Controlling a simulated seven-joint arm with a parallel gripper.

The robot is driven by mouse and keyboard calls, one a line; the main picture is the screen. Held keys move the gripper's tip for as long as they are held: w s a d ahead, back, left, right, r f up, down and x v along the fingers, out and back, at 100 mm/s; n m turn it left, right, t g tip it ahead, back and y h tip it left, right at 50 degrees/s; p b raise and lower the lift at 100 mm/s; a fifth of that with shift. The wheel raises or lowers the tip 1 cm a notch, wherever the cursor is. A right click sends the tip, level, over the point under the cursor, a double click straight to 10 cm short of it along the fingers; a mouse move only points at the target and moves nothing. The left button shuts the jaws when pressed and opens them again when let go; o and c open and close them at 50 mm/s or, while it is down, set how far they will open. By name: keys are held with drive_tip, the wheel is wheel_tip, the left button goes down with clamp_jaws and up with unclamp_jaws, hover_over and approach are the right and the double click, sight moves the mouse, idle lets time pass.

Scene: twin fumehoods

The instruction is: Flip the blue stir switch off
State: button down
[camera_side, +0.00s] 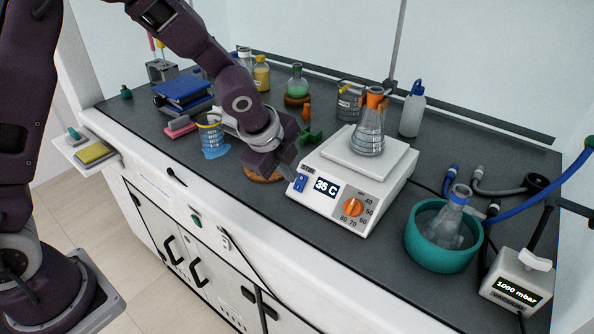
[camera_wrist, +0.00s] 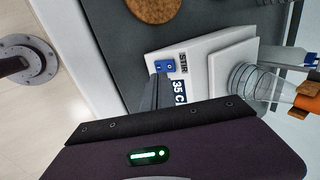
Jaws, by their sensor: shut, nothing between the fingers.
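The blue stir switch (camera_side: 300,183) is on the front left of the white hotplate stirrer (camera_side: 335,207), left of its "35 C" display. It also shows in the wrist view (camera_wrist: 164,66), beside the STIR label. My gripper (camera_side: 291,179) is shut and empty, with its fingertips right at the switch's left side. In the wrist view the dark fingers (camera_wrist: 156,80) reach up to the switch's lower edge. I cannot tell whether they touch it. The fingers hide part of the panel. Which way the rocker is tipped is too small to tell.
A clamped flask (camera_side: 368,135) stands on the hotplate, and an orange knob (camera_side: 354,207) is right of the display. A teal bowl (camera_side: 443,243) with a flask stands to the right. A cork ring (camera_side: 262,175) lies behind my gripper. The bench front is clear.

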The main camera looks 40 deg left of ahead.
sight(302, 178)
drive_tip(key=shift+w+f, duration=0.5)
drive_tip(key=shift+w, duration=0.25)
drive_tip(key=shift+w+f, duration=0.5)
drive_tip(key=shift+w, duration=0.2)
drive_tip(key=shift+w, duration=0.1)
drive_tip(key=shift+w+f, duration=0.2)
drive_tip(key=shift+w, duration=0.2)
drive_tip(key=shift+s, duration=0.2)
drive_tip(key=shift+s+f, duration=0.2)
drive_tip(key=shift+s, duration=0.45)
